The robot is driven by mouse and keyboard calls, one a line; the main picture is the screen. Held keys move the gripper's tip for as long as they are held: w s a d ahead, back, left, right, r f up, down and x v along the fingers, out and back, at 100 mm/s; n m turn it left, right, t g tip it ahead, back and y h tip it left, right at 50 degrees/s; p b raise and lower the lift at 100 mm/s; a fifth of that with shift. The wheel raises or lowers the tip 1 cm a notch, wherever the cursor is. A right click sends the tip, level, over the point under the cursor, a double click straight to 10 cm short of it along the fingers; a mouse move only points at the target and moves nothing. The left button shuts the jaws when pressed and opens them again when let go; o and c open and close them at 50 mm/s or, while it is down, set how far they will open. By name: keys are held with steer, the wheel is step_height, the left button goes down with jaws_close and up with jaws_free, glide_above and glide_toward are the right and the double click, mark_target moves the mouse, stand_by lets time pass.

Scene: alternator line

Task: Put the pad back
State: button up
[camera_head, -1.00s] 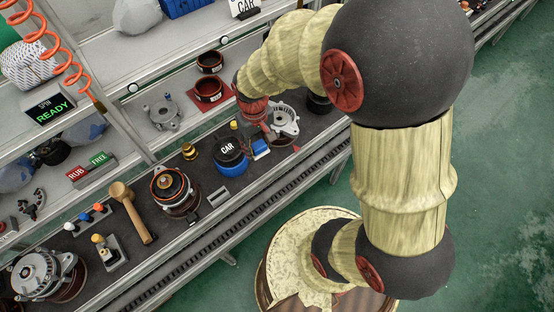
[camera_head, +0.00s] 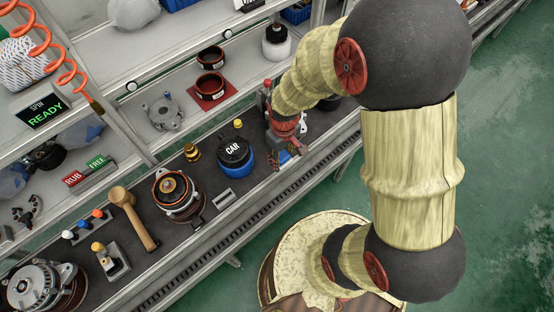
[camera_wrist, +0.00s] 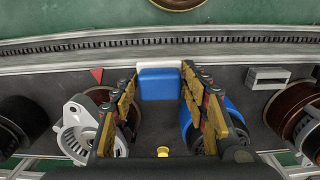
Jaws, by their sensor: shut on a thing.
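The pad (camera_wrist: 160,84) is a blue block with a white layer along its far side. In the wrist view it sits between the fingertips of my gripper (camera_wrist: 160,92), which is shut on it. The pad is mostly hidden there by my gripper and arm. I cannot tell whether it touches the bench.
A pale metal housing (camera_wrist: 82,130) stands left of my gripper in the wrist view. A grey slotted block (camera_head: 223,197), a copper-wound unit (camera_head: 176,192) and a mallet (camera_head: 133,214) are further left in the head view.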

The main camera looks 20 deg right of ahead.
steer(key=w+f, duration=0.1)
steer(key=w+f+b, duration=0.1)
steer(key=f, duration=0.1)
steer(key=w+f, duration=0.2)
steer(key=shift+a+f, duration=0.15)
steer(key=shift+f, duration=0.1)
steer(key=shift+w+f+b, duration=0.15)
steer(key=shift+f+b, duration=0.45)
steer(key=shift+f, duration=0.9)
steer(key=shift+f, duration=0.1)
steer(key=o, duration=1.2)
